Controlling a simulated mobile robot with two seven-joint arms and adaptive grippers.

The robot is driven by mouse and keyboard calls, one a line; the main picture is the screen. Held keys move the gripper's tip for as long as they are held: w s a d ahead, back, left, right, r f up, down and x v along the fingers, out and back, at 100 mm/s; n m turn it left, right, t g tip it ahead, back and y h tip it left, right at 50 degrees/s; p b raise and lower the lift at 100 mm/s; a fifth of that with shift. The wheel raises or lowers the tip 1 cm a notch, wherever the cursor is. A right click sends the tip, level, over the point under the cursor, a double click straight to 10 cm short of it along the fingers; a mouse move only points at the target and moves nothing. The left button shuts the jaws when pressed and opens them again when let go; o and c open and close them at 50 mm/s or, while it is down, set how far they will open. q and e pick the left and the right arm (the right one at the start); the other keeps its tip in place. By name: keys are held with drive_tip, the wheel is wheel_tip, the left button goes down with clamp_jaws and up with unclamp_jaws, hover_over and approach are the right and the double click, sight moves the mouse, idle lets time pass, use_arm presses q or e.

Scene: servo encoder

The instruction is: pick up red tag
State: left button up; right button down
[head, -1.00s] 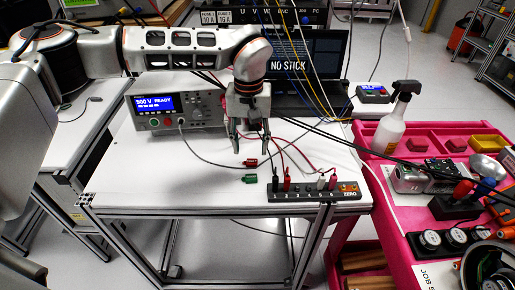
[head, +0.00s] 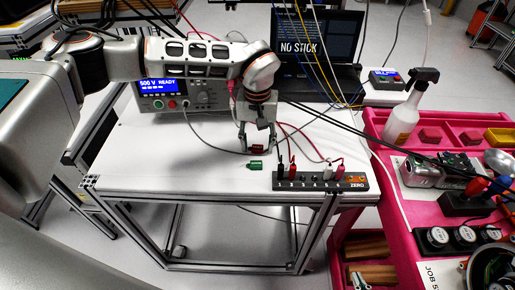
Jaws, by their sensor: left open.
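The small red tag (head: 256,149) lies on the white tabletop, near a similar green tag (head: 255,165) in front of it. My left gripper (head: 258,147) points down over the table, with its fingers open. Its fingertips are at the red tag, one on each side of it in the picture, and part of the tag is hidden. I cannot tell whether they touch it. My right gripper is not in view.
A black terminal strip (head: 319,183) with plugged leads lies right of the tags. The 500 V tester (head: 187,98) stands behind left, and a laptop (head: 318,50) behind right. Cables cross the table. A pink cart (head: 372,160) stands at right. The table's front left is clear.

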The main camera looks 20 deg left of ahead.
use_arm(q)
drive_tip(key=c, duration=0.9)
